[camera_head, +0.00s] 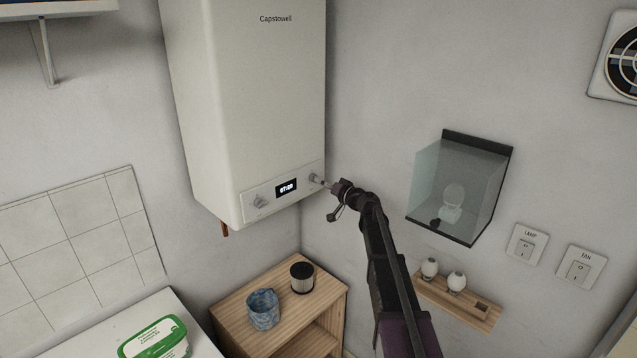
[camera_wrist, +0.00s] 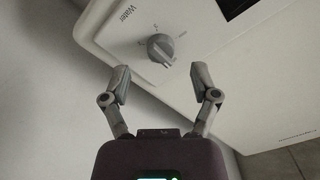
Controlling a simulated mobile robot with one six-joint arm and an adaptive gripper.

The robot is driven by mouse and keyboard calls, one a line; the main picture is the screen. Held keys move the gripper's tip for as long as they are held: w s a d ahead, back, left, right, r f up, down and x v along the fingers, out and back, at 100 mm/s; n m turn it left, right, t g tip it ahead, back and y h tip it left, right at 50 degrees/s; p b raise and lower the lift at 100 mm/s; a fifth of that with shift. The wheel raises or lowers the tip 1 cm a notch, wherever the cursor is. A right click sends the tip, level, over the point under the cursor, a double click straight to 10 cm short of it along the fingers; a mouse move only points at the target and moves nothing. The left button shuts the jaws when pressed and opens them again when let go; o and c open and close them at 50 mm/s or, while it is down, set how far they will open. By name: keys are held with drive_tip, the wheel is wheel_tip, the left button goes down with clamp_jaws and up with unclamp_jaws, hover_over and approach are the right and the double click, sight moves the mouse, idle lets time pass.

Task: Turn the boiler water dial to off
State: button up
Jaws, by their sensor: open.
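The white boiler (camera_head: 255,100) hangs on the wall, with a control strip along its lower front. The grey water dial (camera_head: 315,178) is at the right end of that strip. In the wrist view the water dial (camera_wrist: 160,48) stands beside the word "Water", with small marks around it too small to read. My gripper (camera_head: 329,184) is close in front of this dial. In the wrist view my gripper (camera_wrist: 161,84) is open and empty. Its two fingers point toward the dial, one to each side of it, and appear short of touching it.
A second dial (camera_head: 261,201) and a lit display (camera_head: 286,187) share the strip. A clear wall case (camera_head: 458,190) hangs right of my arm, above a small wooden rack (camera_head: 480,312).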

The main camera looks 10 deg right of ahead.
drive_tip(key=v, duration=0.8)
drive_tip(key=shift+s+d, duration=0.2)
drive_tip(key=shift+s, duration=0.1)
drive_tip(key=s+a+f+n+g+h+b, duration=0.1)
drive_tip(key=s+a+f+g, duration=0.5)
drive_tip(key=s, duration=0.3)
drive_tip(key=s+a+f+n+g+h, duration=0.25)
drive_tip(key=s+a+f, duration=0.25)
drive_tip(key=s+f, duration=0.35)
drive_tip(key=s+d+f+m+g+h, duration=0.1)
drive_tip(key=s+d+f+g+h, duration=0.1)
drive_tip(key=s, duration=0.7)
drive_tip(key=s+d+f+m+g+h+b, duration=0.1)
drive_tip(key=s+f+g+h, duration=0.3)
drive_tip(key=s, duration=0.4)
drive_tip(key=shift+s+d+m+h, duration=0.4)
drive_tip(key=shift+d+m+h, duration=0.05)
drive_tip(key=shift+d+h, duration=0.1)
drive_tip(key=shift+f, duration=0.15)
